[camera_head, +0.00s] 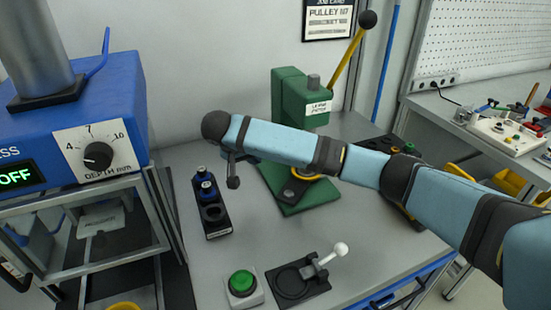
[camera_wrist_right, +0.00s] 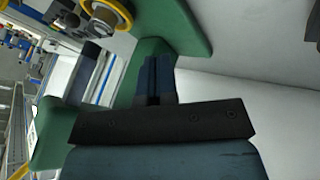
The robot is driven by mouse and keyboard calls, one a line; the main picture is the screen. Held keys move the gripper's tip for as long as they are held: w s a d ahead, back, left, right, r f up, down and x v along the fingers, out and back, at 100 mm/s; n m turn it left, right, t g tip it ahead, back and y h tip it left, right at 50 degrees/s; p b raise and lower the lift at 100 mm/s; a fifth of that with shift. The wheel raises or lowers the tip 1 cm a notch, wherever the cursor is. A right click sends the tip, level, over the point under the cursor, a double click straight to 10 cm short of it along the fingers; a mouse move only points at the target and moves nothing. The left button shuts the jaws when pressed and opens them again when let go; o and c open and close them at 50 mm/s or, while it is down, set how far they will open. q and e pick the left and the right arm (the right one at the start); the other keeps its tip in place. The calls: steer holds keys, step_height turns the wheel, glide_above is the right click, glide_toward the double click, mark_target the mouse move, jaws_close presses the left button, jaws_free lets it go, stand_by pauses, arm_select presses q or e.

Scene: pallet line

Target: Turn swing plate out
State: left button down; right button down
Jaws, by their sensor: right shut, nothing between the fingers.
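A dark base plate with a round ring and a metal lever with a white ball knob (camera_head: 341,249) lies at the front of the table. A green press (camera_head: 298,98) with a yellow-handled lever stands at the back; its green foot (camera_head: 307,207) carries a dark round seat with a yellow ring, partly hidden by my right arm. I cannot tell for sure which part is the swing plate. My right gripper (camera_head: 233,183) hangs shut and empty above the table, left of the press foot. In the right wrist view its fingers (camera_wrist_right: 156,78) appear in front of green press parts. My left gripper is out of view.
A black rack (camera_head: 214,222) with blue-topped pieces stands on the table below and left of my right gripper. A green push button (camera_head: 242,284) is at the front. A blue machine (camera_head: 75,120) with a depth dial stands at left.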

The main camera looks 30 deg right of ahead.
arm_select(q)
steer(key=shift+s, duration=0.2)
arm_select(e)
steer(key=shift+s, duration=0.25)
